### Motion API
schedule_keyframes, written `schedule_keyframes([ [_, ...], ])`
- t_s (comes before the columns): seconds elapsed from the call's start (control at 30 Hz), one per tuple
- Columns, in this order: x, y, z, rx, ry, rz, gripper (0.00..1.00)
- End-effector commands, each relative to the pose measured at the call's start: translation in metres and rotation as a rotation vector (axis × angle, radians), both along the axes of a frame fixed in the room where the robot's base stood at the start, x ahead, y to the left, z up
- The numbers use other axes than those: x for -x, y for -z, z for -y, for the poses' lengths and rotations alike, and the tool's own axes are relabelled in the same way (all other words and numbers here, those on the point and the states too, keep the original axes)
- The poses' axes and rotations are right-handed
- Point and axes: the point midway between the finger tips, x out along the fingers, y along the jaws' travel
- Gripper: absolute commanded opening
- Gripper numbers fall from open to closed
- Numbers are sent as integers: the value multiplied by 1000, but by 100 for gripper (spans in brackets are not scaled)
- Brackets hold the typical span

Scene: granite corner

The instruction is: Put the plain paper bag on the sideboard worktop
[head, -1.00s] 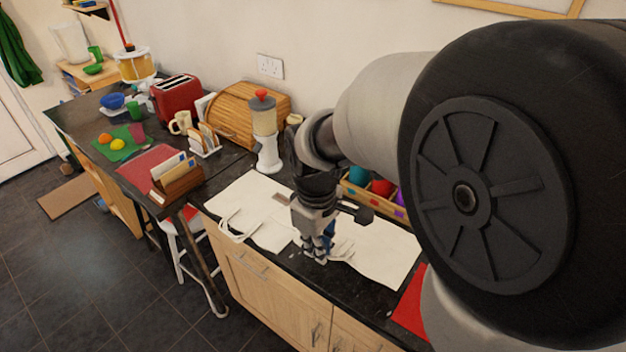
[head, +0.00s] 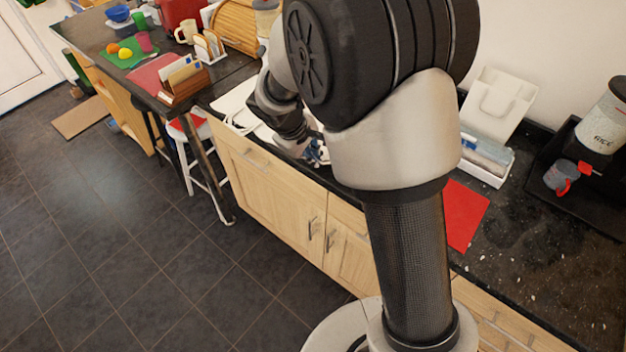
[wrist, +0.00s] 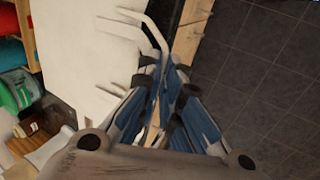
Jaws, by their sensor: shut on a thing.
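White flat paper bags lie on the dark sideboard worktop (head: 520,235). In the head view one bag (head: 233,101) shows left of my arm, with a white handle at its front edge. In the wrist view a plain white bag (wrist: 85,45) fills the upper left, with its handles (wrist: 150,28) reaching toward my fingers. My gripper (head: 316,155), with blue finger pads, is low at the worktop's front edge. In the wrist view my gripper (wrist: 165,110) is shut at a white handle strip. My arm hides most of the bags in the head view.
A red sheet (head: 465,215) lies right of my arm. A letter rack (head: 185,78) is on the left table. Worktop at the front right is largely clear.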

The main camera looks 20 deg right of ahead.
Motion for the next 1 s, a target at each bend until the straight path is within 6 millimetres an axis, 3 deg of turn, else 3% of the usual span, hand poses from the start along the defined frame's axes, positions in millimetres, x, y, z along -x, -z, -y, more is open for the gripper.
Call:
schedule_keyframes([
  [0.03, 1, 17, 0, 2, -2, -4, 0],
  [0.1, 0, 31, 0, 2, -2, -4, 0],
  [0.43, 0, 59, 0, 0, -1, -2, 0],
  [0.63, 1, 89, 0, 0, -1, -2, 0],
  [0.97, 0, 92, 0, -1, 0, 1, 0],
  [1.0, 0, 92, 0, 0, 0, 0, 6],
])
